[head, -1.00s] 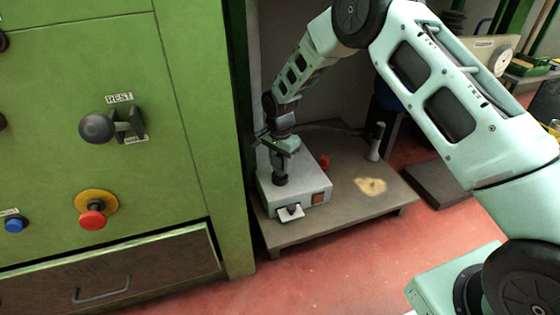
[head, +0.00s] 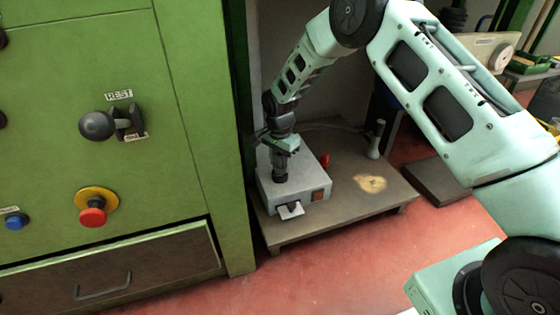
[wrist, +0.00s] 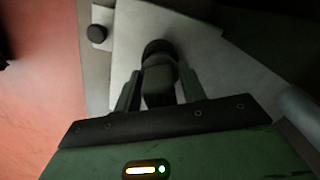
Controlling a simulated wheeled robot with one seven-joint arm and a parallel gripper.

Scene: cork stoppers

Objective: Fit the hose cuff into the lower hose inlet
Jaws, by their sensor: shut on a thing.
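My gripper (head: 281,157) points down over a grey box (head: 307,194) on a low stand. It is shut on a dark, roughly cylindrical piece, which I take to be the hose cuff (head: 280,174). In the wrist view the dark cuff (wrist: 158,84) sits between the two fingers (wrist: 160,98). Its rounded far end is against or just above the pale box top; I cannot tell if it touches. The lower hose inlet cannot be made out; the cuff and gripper cover part of the box top.
A pale upright post (head: 376,141) stands on the stand (head: 345,205). A green cabinet (head: 190,150) is close on the left. The stand's right side is mostly clear.

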